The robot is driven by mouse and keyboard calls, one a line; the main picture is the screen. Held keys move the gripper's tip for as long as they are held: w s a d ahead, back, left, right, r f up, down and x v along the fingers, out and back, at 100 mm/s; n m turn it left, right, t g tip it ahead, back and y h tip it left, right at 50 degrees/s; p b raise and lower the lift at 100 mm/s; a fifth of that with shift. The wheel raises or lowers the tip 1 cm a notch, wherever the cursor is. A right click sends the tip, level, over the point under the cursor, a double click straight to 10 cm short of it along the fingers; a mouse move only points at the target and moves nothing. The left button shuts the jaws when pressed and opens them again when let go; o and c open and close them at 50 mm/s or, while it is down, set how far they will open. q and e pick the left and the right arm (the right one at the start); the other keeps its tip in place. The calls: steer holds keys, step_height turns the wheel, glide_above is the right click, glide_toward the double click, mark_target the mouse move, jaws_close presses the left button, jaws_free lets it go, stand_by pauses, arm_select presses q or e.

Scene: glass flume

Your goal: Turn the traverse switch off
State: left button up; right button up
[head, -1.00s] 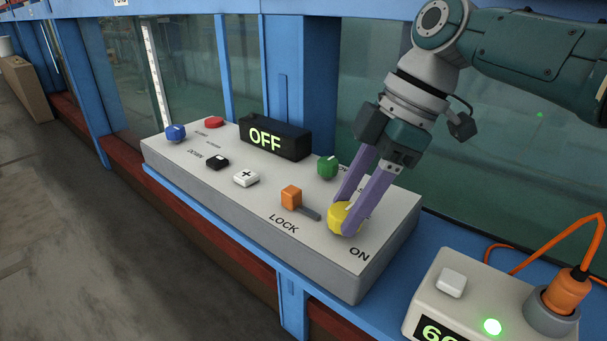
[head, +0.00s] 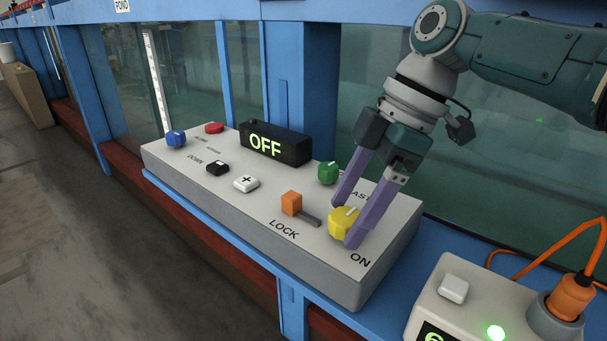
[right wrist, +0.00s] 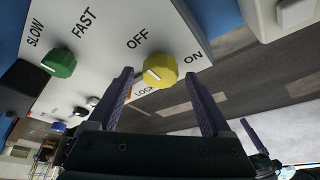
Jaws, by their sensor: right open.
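The yellow knob (head: 342,222) sits on the sloping top of the light grey control box, between an OFF and an ON label in the right wrist view (right wrist: 160,70). Its white mark points away from ON, toward the OFF side. My right gripper (head: 344,221) is open, one purple finger on each side of the knob; both fingers also show in the right wrist view (right wrist: 162,78). I cannot tell whether they touch it. What looks like part of my left gripper (right wrist: 254,136) shows at the lower right of the right wrist view.
The black display (head: 274,142) reads OFF. An orange lever (head: 291,204) by LOCK and a green knob (head: 328,172) stand close to the yellow knob. A second box (head: 480,300) with an orange cable is at right. Glass and blue posts rise behind.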

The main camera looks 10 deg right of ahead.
mark_target(370, 235)
steer(key=v, duration=0.7)
steer(key=shift+r+p, duration=0.25)
steer(key=shift+p, duration=0.1)
steer(key=shift+d, duration=0.1)
